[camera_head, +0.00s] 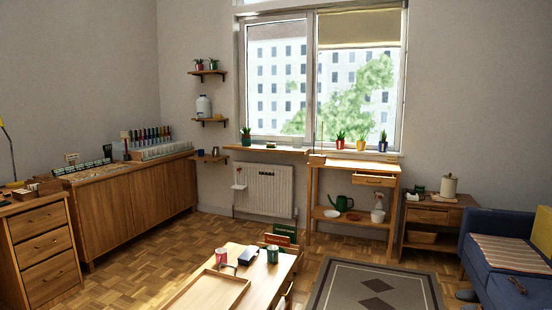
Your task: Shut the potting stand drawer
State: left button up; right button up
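The potting stand (330,164) is a light wooden stand below the window, with small potted plants on or just behind its top. Its drawer (374,181) sits under the top on the right side and appears pulled out towards the room. A small dark handle shows on the drawer front. A green watering can (341,203) and a spray bottle (378,208) stand on the lower shelf. Neither of my grippers shows in the head view.
A low table (262,288) with a wooden tray (207,296) and cups stands in the foreground. A patterned rug (340,292) lies before the stand. A side table (430,215) and blue sofa (478,262) are at right. Wooden cabinets (135,206) line the left.

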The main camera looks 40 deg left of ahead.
aim_at(366, 178)
jog(key=u, duration=0.6)
jog(key=i, duration=4.6)
jog(key=u, duration=0.15)
